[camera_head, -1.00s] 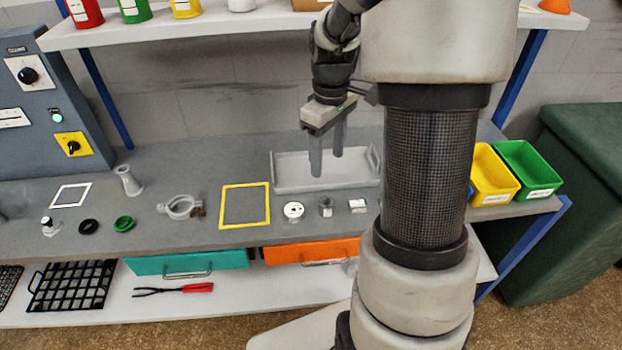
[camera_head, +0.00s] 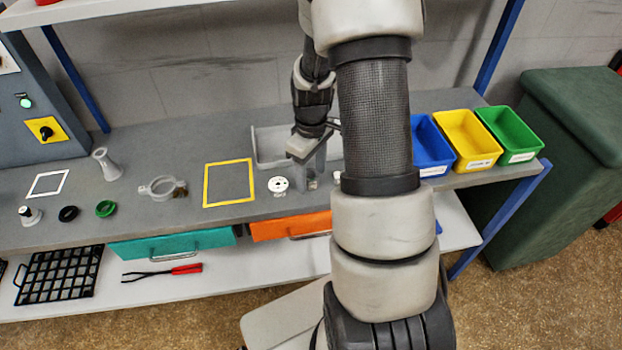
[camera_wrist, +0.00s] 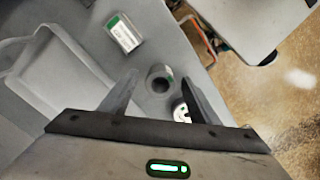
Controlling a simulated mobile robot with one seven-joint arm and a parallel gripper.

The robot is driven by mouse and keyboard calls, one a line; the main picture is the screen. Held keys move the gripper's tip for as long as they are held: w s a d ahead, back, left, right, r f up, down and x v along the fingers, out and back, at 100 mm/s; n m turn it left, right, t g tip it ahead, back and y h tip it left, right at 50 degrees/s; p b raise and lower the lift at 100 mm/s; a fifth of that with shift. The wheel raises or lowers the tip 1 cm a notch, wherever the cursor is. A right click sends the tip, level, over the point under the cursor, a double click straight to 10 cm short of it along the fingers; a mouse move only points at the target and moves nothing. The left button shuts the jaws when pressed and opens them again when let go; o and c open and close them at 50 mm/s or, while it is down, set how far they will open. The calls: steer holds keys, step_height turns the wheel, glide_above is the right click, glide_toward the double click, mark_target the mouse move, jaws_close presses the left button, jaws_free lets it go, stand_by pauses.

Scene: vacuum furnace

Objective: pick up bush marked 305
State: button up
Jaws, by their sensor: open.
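A small grey metal cylinder with a dark hole in its top, the likely bush (camera_wrist: 158,82), stands upright on the bench. Its marking is not legible. In the wrist view it sits between and slightly beyond the two open fingers of my gripper (camera_wrist: 163,98). In the head view my gripper (camera_head: 308,180) points down over the bench, and its fingers largely hide the bush. Nothing is held. I cannot tell how high the fingertips are above the bench.
A white disc with holes (camera_head: 278,186) is close on the left. A white-and-green block (camera_wrist: 123,33) stands on the other side. A grey tray (camera_head: 262,150) lies behind. Blue (camera_head: 430,150), yellow (camera_head: 467,140) and green (camera_head: 508,134) bins are at right. The yellow frame (camera_head: 229,183) is empty.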

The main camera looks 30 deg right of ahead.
steer(key=shift+f, duration=0.35)
steer(key=c, duration=1.4)
steer(key=shift+o, duration=0.2)
steer(key=shift+r, duration=0.1)
